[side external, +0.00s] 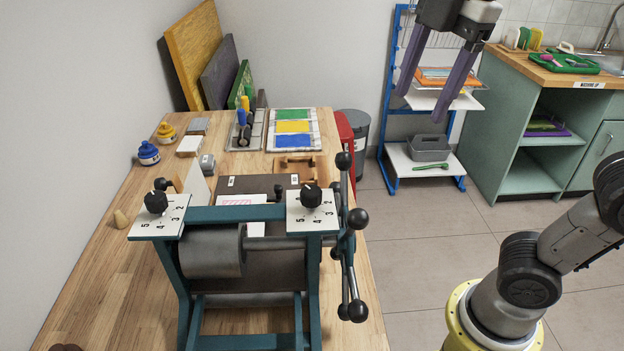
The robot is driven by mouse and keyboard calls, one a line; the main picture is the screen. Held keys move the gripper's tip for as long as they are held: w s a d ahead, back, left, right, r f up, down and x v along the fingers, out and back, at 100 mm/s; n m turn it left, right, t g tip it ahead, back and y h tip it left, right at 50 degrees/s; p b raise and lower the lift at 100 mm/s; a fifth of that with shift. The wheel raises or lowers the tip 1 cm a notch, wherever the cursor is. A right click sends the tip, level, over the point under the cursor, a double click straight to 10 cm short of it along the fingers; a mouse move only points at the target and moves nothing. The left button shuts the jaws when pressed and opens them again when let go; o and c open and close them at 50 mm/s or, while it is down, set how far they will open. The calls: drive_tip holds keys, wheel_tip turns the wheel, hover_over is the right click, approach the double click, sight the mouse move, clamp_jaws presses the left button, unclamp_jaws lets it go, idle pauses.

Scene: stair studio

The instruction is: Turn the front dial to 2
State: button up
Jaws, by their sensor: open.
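A teal roller press (245,213) stands on the wooden table with a black dial on each of two white number plates. The right dial (311,195) is on the side nearer my arm; its plate (312,223) shows 2, 3, 4 and 5. The left dial (156,202) sits on a similar plate (158,228). I cannot tell for certain which dial is the front one, and the exact settings are too small to read. My gripper (422,106) is open and empty, pointing down, high up and right of the press, apart from both dials.
A spoked handwheel with black knobs (357,218) sticks out on the press's right side, close to the right dial. Ink jars (149,153), rollers (243,118) and a colour tray (293,129) lie farther back on the table (96,267). Open floor lies to the right.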

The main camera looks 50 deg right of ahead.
drive_tip(key=w+a+r+n+g, duration=0.1)
drive_tip(key=w+a+r+n, duration=0.35)
drive_tip(key=a, duration=0.25)
drive_tip(key=n, duration=0.2)
approach(312, 190)
drive_tip(key=shift+g, duration=0.3)
drive_tip(key=f, duration=0.5)
drive_tip(key=w+f, duration=0.1)
drive_tip(key=f, duration=0.2)
drive_tip(key=shift+a+f, duration=0.15)
drive_tip(key=shift+f, duration=0.15)
clamp_jaws()
